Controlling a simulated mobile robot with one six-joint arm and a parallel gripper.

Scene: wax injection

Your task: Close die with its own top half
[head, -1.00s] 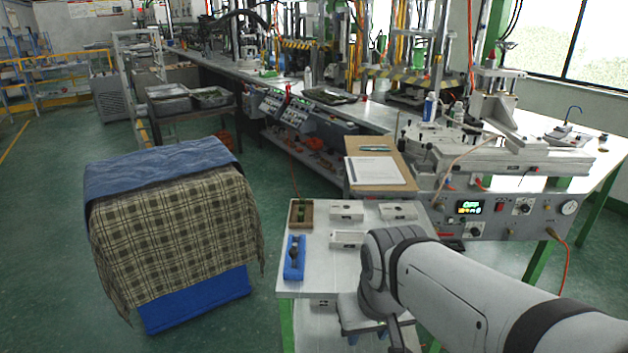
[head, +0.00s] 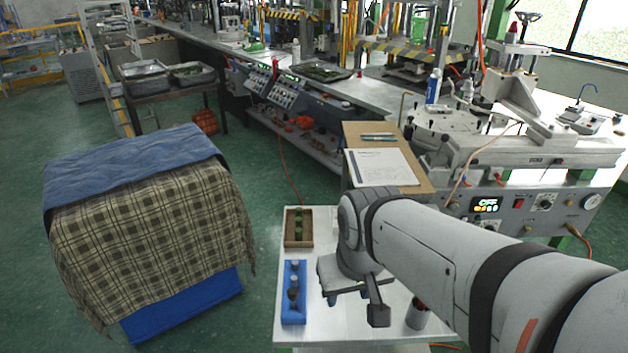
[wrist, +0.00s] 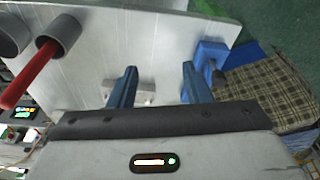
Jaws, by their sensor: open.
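In the wrist view a pale metal die piece (wrist: 147,93) lies on the white table top, showing between and just left of the blue fingers of my gripper (wrist: 158,72). The gripper is open, with its fingers apart and pointing at the table. The piece is partly hidden by the left finger and the gripper body, and I cannot tell which half it is or whether the fingers touch it. In the head view my arm hides the die pieces on the table.
The white table (head: 320,215) bears a blue tray (head: 293,315) with dark tools and a brown box (head: 299,240) with green pieces. Grey cups (wrist: 60,32) stand near its edge, one with a red stick. A cloth-covered blue stand (head: 150,220) and the injection machine (head: 530,215) flank it.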

